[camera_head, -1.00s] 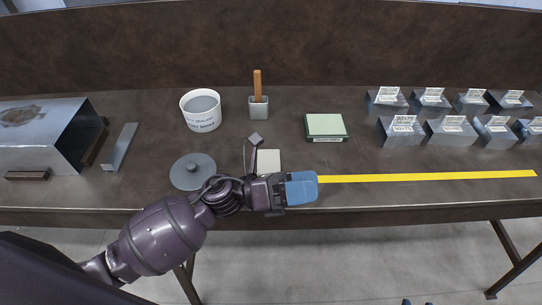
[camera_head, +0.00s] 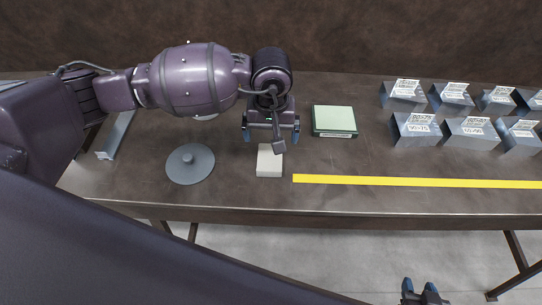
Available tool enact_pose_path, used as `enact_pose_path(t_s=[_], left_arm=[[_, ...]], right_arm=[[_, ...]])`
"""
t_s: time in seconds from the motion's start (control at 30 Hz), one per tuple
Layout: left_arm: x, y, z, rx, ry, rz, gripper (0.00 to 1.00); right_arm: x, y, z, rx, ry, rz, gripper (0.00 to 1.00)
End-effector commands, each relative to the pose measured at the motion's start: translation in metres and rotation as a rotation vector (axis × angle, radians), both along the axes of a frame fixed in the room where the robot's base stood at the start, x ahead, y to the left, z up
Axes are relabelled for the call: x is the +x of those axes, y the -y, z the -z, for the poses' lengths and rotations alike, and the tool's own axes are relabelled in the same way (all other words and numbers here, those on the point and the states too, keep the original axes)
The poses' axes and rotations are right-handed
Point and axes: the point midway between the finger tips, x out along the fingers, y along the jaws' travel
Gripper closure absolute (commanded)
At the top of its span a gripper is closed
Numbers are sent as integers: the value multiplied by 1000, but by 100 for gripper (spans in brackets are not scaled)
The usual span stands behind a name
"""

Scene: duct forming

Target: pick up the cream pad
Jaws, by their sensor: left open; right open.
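The cream pad (camera_head: 269,163) lies flat on the dark bench, near its front edge and just left of the yellow strip's left end. My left gripper (camera_head: 271,138) is open, its blue-tipped fingers spread wide. In the picture it is just above the pad's far end, with no visible grip on it; its exact height is unclear. A small grey block-shaped part overlaps the pad's far edge. My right gripper (camera_head: 421,290) is open at the bottom of the picture, in front of the bench and far from the pad.
A green pad (camera_head: 334,120) lies to the right, behind the yellow strip (camera_head: 410,181). Several labelled metal pieces (camera_head: 415,131) stand at the right. My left arm hides most of the back left, including nearly all of the white tub.

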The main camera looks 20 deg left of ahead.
Motion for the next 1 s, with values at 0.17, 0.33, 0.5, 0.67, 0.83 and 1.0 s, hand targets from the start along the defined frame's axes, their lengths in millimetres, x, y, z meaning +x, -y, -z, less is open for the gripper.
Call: enact_pose_path(t_s=[0.17, 0.33, 0.5, 0.67, 0.83, 1.0], left_arm=[[-2, 1, 29, -3, -7, -1, 1], [-1, 1, 44, -5, -5, -3, 1], [-2, 0, 54, -5, -6, -3, 1], [-3, -2, 76, -7, -9, -4, 1], [-2, -2, 94, -6, -7, -3, 1], [-2, -3, 98, -5, -4, -3, 1]], right_arm=[[-1, 0, 3, 0, -5, 0, 57], [-1, 0, 3, 0, -5, 0, 57], [1, 0, 2, 0, -1, 0, 57], [1, 0, 1, -1, 1, -1, 57], [1, 0, 3, 0, -2, -1, 57], [1, 0, 3, -1, -1, -2, 57]])
